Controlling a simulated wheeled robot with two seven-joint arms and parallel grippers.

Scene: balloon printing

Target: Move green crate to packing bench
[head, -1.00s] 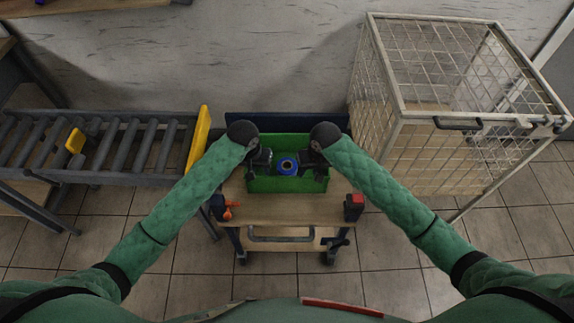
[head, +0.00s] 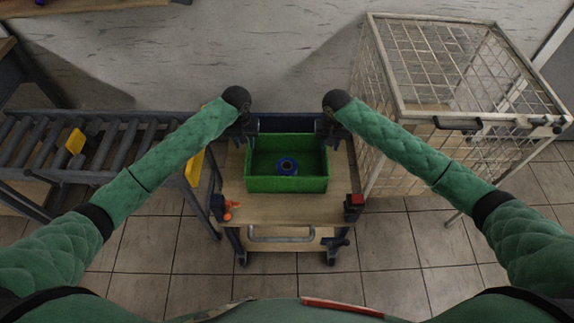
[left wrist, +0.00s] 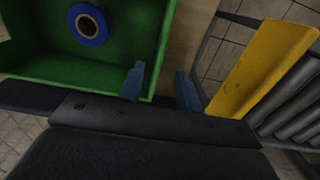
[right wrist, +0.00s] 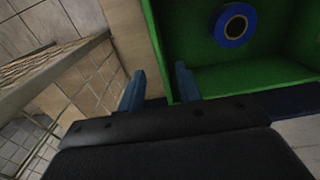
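The green crate (head: 262,184) sits level on the wooden top of a small cart (head: 290,208). A blue ring-shaped roll (head: 287,166) lies inside it; the roll also shows in the left wrist view (left wrist: 87,25) and the right wrist view (right wrist: 235,25). My left gripper (left wrist: 160,85) is open at the crate's left side near the far end, its fingers on either side of the wall's line. My right gripper (right wrist: 159,84) is open at the right side in the same way. Whether either finger touches the wall cannot be told. Which surface is the packing bench is unclear.
A roller conveyor (head: 100,150) with yellow end parts stands left of the cart. A wire mesh cage (head: 400,115) stands close on the right. A wooden surface (head: 90,8) shows at the top left. Tiled floor (head: 390,255) is clear in front.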

